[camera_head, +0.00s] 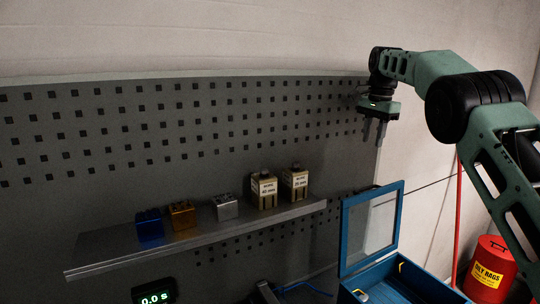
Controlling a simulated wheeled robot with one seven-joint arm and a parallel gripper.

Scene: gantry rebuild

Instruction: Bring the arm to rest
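My green and black arm comes in from the right edge and reaches up and left. My gripper (375,132) hangs from its end, fingers pointing down, in front of the right end of the pegboard. Its two fingers stand a little apart with nothing visible between them. It is well above the shelf and the blue case, touching neither.
A metal shelf (110,262) on the pegboard (150,110) holds a blue block (150,229), a gold block (182,215), a silver block (225,207) and two labelled boxes (264,191). An open blue case (345,235) and a red rag can (490,262) stand lower right.

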